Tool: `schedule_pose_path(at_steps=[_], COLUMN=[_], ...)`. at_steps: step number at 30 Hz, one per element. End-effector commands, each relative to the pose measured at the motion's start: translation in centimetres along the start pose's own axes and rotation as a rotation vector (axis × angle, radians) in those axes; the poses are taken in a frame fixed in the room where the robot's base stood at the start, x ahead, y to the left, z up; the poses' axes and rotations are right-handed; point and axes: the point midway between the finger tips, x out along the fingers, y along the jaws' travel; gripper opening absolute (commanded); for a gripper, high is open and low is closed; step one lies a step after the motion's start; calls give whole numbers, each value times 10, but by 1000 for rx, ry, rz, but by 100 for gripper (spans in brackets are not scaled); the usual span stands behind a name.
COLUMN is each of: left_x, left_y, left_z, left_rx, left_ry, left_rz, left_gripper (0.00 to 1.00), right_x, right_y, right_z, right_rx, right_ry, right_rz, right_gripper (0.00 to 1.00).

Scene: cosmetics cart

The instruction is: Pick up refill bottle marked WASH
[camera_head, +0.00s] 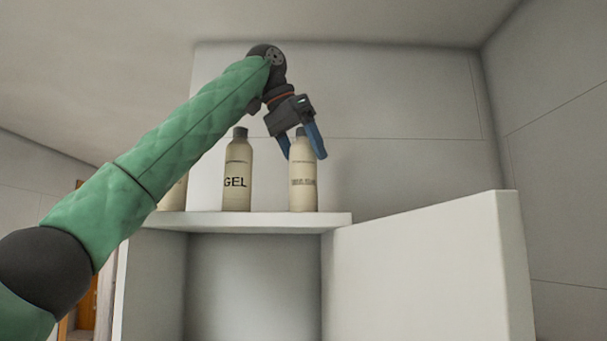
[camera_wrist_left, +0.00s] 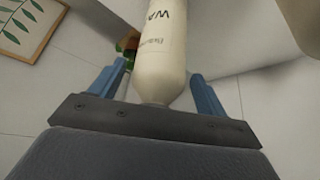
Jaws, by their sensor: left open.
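A cream bottle (camera_wrist_left: 160,55) fills the gap between my left gripper's fingers (camera_wrist_left: 156,82) in the left wrist view. Its large lettering reads "WA", with the rest cut off; its cap is hidden behind the gripper body. In the head view my left gripper (camera_head: 304,157) is open, reaching down with its blue fingers on either side of the top of the right-hand bottle (camera_head: 303,190). My right gripper is not in view.
A bottle marked GEL (camera_head: 237,180) stands left of the gripped-around bottle. Another bottle (camera_head: 175,196) shows partly behind my left arm. A white panel (camera_head: 430,265) juts out at the right. The wall behind is bare.

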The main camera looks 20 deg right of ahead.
Motion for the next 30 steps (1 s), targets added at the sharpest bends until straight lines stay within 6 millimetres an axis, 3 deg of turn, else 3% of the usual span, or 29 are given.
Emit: schedule_pose_path(at_steps=[5, 16, 25, 30], left_x=[0, 0, -3, -20], left_y=[0, 0, 0, 1], left_z=[0, 0, -2, -11], left_rx=[0, 0, 0, -1], left_ry=[0, 0, 0, 1], left_rz=[0, 0, 0, 0], left_gripper=[74, 2, 2, 2], right_x=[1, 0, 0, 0], right_y=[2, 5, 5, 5], right_z=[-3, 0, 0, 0], right_rx=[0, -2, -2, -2], right_ry=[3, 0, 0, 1], right_rz=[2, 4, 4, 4], right_gripper=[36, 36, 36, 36])
